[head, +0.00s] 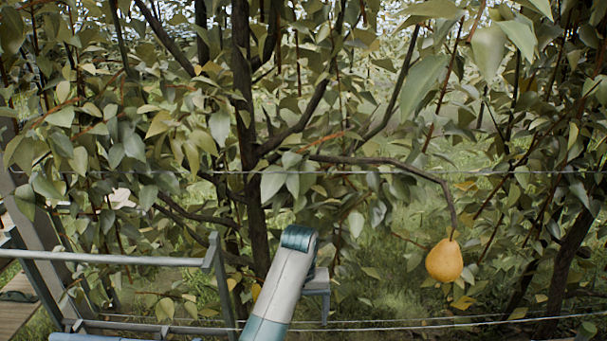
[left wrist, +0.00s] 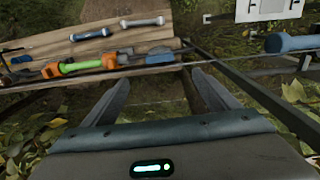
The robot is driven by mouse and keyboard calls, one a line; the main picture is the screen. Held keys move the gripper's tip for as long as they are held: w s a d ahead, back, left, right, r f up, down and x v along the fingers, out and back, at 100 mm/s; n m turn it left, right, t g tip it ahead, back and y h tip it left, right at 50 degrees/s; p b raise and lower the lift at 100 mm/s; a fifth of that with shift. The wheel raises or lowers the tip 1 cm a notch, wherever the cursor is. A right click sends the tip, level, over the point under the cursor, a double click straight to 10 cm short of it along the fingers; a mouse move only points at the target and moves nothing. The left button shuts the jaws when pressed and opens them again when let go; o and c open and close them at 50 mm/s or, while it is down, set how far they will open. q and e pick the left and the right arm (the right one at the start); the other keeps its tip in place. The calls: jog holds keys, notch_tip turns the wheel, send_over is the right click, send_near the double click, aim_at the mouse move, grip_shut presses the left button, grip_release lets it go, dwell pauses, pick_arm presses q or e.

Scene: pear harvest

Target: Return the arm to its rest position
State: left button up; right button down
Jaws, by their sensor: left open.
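My left gripper (left wrist: 158,92) is open, its two grey fingers spread in the left wrist view with nothing between them. In the head view my left arm (head: 282,282), white and teal, rises from the bottom edge and bends near the middle; its fingertips cannot be made out there. A ripe yellow-orange pear (head: 444,261) hangs from a thin drooping branch (head: 400,166), to the right of my arm and clear of it. My right gripper is in neither view.
A tree trunk (head: 245,120) and dense leaves stand ahead. Thin wires cross the view. A metal rail (head: 105,260) is at the left. In the left wrist view, a wooden plank (left wrist: 90,48) carries an orange and green tool (left wrist: 75,66) and a grey-blue handled tool (left wrist: 117,27).

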pick_arm(q)
jog(key=s+a+f+t, duration=0.1)
jog(key=s+a+f, duration=0.5)
jog(key=s+f, duration=0.25)
jog(key=s+a+f, duration=0.6)
jog(key=s+f, duration=0.1)
jog(key=s, duration=0.3)
jog(key=s+a+r+m+t, duration=0.1)
jog(key=s+a+r, duration=0.15)
jog(key=s, duration=0.55)
jog(key=s+a+r+t, duration=0.1)
jog(key=s+a, duration=0.3)
jog(key=s, duration=0.3)
jog(key=s+a+r+m, duration=0.1)
jog(key=s+a, duration=0.3)
jog(key=s, duration=0.4)
notch_tip(320, 180, down, 34)
jog(key=s+g+b, duration=0.1)
jog(key=b, duration=0.5)
jog(key=s+a+f+b, duration=0.1)
jog(key=s+f+b, duration=0.1)
jog(key=s+f, duration=0.7)
jog(key=s+a+f+g+b, duration=0.1)
jog(key=s+f+b, duration=0.1)
jog(key=s+f, duration=0.7)
notch_tip(320, 180, down, 4)
jog(key=shift+a+m, duration=0.3)
jog(key=shift+s, duration=0.1)
